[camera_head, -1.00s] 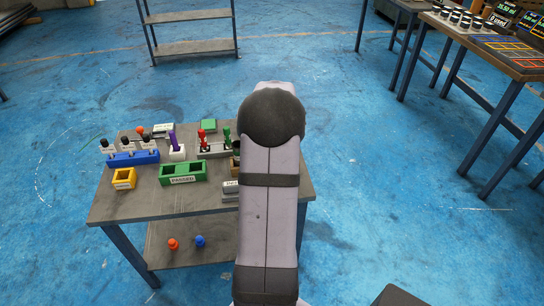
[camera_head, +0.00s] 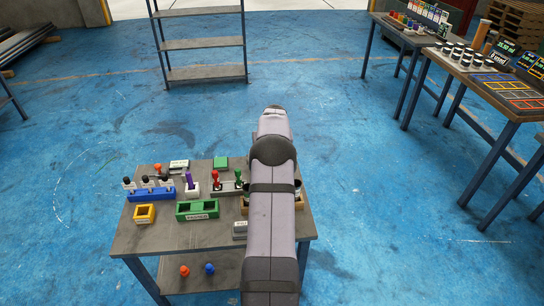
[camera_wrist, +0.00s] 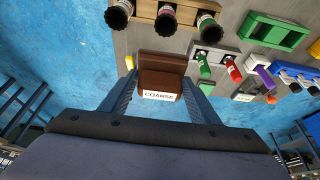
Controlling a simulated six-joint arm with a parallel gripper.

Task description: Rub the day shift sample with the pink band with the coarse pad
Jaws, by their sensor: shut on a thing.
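My gripper (camera_wrist: 158,100) is shut on the coarse pad (camera_wrist: 160,62), a brown block with a white label reading COARSE, in the wrist view. Beyond the pad is a wooden rack (camera_wrist: 147,11) with several dark-topped tubes, including a left tube (camera_wrist: 118,14), a middle tube (camera_wrist: 166,20) and a right tube (camera_wrist: 208,25). Their bands are too small to tell for sure, so I cannot pick out the pink one. The pad appears apart from these tubes. The rack (camera_head: 245,206) is partly behind my arm in the head view.
The table (camera_head: 160,238) also holds a blue rack (camera_head: 152,194), a purple tube (camera_head: 189,180), a grey rack with red and green tubes (camera_head: 226,188), a green PASSED tray (camera_head: 198,210), a yellow bin (camera_head: 144,214) and a grey labelled block (camera_head: 240,231). Its front left is clear.

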